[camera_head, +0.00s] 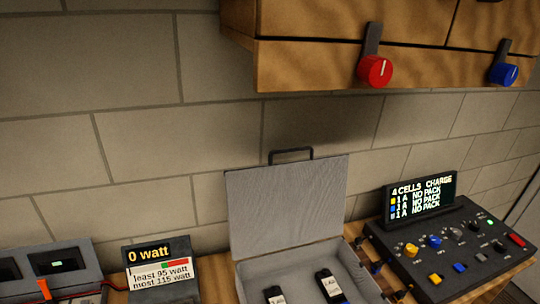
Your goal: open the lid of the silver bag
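The silver bag (310,262) is a grey, box-like case on the wooden bench at the bottom centre. Its lid (287,207) stands raised and upright near the wall, with a dark handle (291,155) on its top edge. Two dark packs with white labels, a left one (274,295) and a right one (329,285), lie inside. The front of the bag is cut off by the picture's bottom edge. My gripper is not visible in this view.
A charger panel (460,250) with knobs and a screen stands right of the bag. A watt display (160,265) and a grey device (52,268) stand left. A wooden cabinet (310,62) with a red knob (375,71) and blue knob (503,74) hangs above.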

